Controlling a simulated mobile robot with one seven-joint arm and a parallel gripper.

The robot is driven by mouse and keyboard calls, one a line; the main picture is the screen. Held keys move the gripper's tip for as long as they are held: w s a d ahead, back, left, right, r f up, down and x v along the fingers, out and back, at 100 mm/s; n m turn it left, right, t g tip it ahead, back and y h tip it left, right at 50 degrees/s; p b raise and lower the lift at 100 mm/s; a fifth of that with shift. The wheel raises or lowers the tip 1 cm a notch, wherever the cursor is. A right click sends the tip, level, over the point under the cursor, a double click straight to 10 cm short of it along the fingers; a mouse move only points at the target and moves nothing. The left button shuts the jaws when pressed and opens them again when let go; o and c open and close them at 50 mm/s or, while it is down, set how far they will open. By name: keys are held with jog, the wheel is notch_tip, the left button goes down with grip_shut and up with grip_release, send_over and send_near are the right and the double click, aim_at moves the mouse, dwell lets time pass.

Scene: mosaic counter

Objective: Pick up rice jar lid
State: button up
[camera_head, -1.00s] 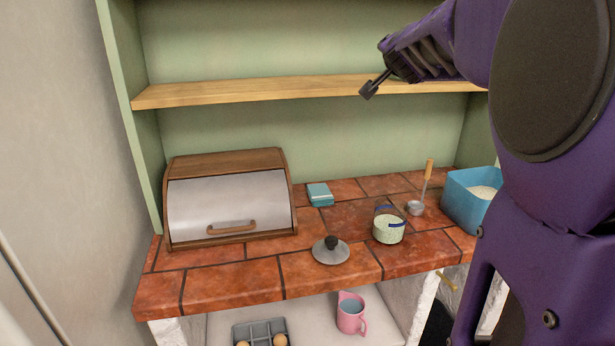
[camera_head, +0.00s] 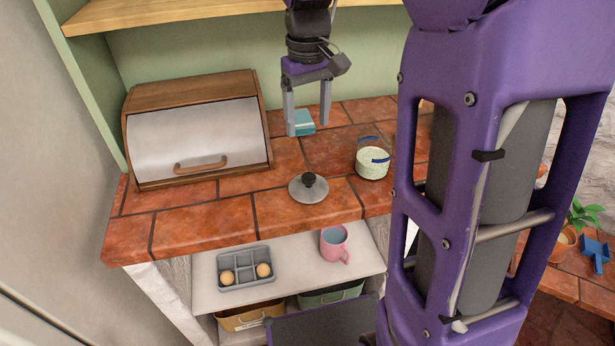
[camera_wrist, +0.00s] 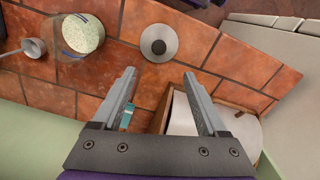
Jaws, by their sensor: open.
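The rice jar lid (camera_head: 308,188) is a grey disc with a dark round knob. It lies flat, knob up, on the tiled counter near its front edge. It also shows in the wrist view (camera_wrist: 158,43), beyond my fingertips and between their lines. The rice jar (camera_head: 372,163), clear and filled with pale grains, stands right of the lid, with blue bands near its top; it shows in the wrist view too (camera_wrist: 84,34). My gripper (camera_head: 308,130) points down above the counter, behind and above the lid. Its fingers are apart with nothing between them.
A wooden bread box (camera_head: 195,130) with a metal door stands left of the lid. A teal block (camera_head: 304,122) lies behind my fingers. Below are a grey egg tray (camera_head: 245,270) and a pink mug (camera_head: 335,244). The wooden shelf (camera_head: 180,12) is above. Tiles around the lid are clear.

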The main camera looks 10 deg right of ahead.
jog(key=b, duration=0.1)
send_over(310, 177)
jog(key=f, duration=1)
jog(key=shift+w+a+f, duration=0.15)
jog(key=shift+a+f, duration=0.1)
jog(key=shift+d+f+b, duration=0.2)
jog(key=shift+f+b, duration=0.25)
jog(key=shift+f, duration=2.2)
grip_shut()
